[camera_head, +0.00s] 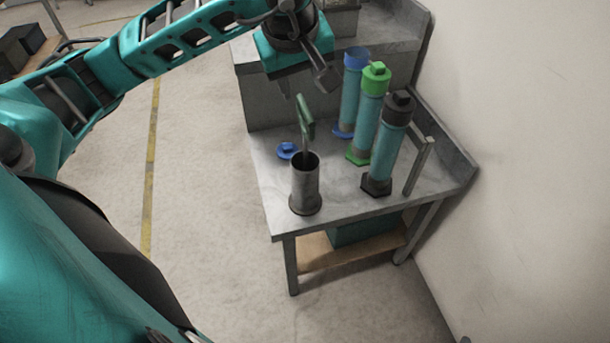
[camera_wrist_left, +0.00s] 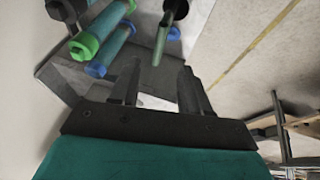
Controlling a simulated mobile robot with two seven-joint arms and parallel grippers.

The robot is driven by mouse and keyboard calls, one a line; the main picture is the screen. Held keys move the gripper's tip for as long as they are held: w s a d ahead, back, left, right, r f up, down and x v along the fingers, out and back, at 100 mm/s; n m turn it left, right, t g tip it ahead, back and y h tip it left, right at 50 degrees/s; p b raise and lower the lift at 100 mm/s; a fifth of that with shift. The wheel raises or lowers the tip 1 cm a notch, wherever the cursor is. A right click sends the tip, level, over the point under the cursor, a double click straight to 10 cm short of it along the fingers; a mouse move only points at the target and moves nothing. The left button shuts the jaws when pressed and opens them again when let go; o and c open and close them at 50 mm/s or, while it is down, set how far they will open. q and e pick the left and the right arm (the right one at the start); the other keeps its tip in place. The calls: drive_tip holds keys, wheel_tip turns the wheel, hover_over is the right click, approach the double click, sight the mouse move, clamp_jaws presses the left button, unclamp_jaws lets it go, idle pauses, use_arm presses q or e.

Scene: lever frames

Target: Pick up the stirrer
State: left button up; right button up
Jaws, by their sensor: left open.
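The stirrer (camera_head: 307,118) has a flat green handle and leans slightly, standing in a grey metal cylinder cup (camera_head: 305,185); its lower end is hidden inside. In the left wrist view the stirrer (camera_wrist_left: 160,46) lies beyond the fingertips, with the dark cup (camera_wrist_left: 176,9) at the top edge. My left gripper (camera_head: 315,76) is open and empty, above and behind the stirrer handle in the head view, apart from it. It also shows in the left wrist view (camera_wrist_left: 159,75). My right gripper is not in view.
To the cup's right stand a black-capped tube (camera_head: 390,145), a green-capped tube (camera_head: 367,110) and a blue-rimmed tube (camera_head: 354,90). A blue lid (camera_head: 287,150) lies on the grey table (camera_head: 340,205), left of the cup. A wall (camera_head: 530,150) bounds the right.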

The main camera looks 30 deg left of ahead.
sight(305, 108)
use_arm(q)
drive_tip(key=x, duration=0.6)
drive_tip(key=shift+w+a+f, duration=0.15)
drive_tip(key=shift+w+a, duration=0.1)
drive_tip(key=shift+a, duration=0.15)
drive_tip(key=shift+w+x, duration=0.15)
drive_tip(key=shift+x, duration=1.35)
drive_tip(key=shift+w+x, duration=0.1)
drive_tip(key=shift+x, duration=1.4)
drive_tip(key=shift+a, duration=0.1)
drive_tip(key=shift+c, duration=0.2)
clamp_jaws()
